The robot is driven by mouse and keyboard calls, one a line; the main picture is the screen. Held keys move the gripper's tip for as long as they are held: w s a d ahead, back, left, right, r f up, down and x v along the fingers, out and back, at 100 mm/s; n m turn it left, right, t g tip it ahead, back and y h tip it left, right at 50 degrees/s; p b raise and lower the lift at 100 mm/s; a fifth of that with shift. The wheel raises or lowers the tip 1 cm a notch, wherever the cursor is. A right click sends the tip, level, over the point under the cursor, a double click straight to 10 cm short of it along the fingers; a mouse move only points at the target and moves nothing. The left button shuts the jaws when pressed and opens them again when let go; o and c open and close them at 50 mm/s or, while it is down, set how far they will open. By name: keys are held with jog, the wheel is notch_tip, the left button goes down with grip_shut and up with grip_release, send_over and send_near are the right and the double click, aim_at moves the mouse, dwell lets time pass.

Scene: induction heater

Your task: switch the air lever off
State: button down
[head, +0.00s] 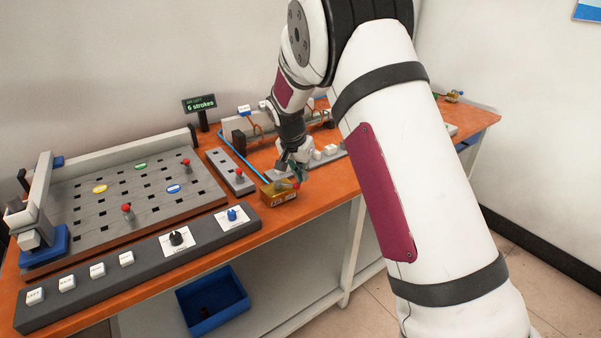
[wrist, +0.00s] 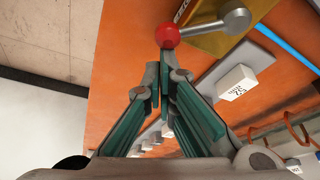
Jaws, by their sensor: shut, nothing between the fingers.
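The air lever is on a gold box (head: 280,193) at the front edge of the orange bench. In the wrist view, its grey lever arm (wrist: 203,28) runs left from a round pivot on the gold box (wrist: 213,40) and ends in a red ball (wrist: 168,36). My gripper (head: 292,170) is low over the bench by the lever in the head view. In the wrist view, the gripper (wrist: 163,78) has its green-padded fingers shut and empty, with the tips just below the red ball in the picture. Whether they touch it is unclear.
A green-lettered display (head: 200,105) reads "6 strokes". Left of the lever are a grey slotted board (head: 95,210) with red-topped pegs and a dark control panel (head: 140,262) with buttons and knobs. A blue bin (head: 212,300) sits below. White blocks (wrist: 236,82) stand near the lever.

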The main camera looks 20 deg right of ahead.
jog(key=s+m, duration=0.1)
jog(key=s+a+m+g, duration=0.1)
jog(key=m, duration=0.1)
jog(key=m+h, duration=0.1)
jog(key=m, duration=0.1)
jog(key=shift+s+a+g, duration=0.25)
jog(key=shift+s+g, duration=0.05)
jog(key=shift+s, duration=0.1)
jog(key=shift+s+a+m, duration=0.2)
jog(key=shift+s+m, duration=0.1)
jog(key=shift+m, duration=0.1)
jog(key=shift+s+a, duration=0.15)
jog(key=shift+a, duration=0.1)
jog(key=shift+d, duration=0.1)
jog(key=shift+d, duration=0.3)
jog(key=d, duration=0.2)
jog(key=shift+w+d+r, duration=0.15)
jog(key=shift+w+d, duration=0.1)
jog(key=shift+d, duration=0.15)
jog(key=w+v, duration=0.1)
jog(key=v, duration=0.9)
jog(key=shift+s, duration=0.25)
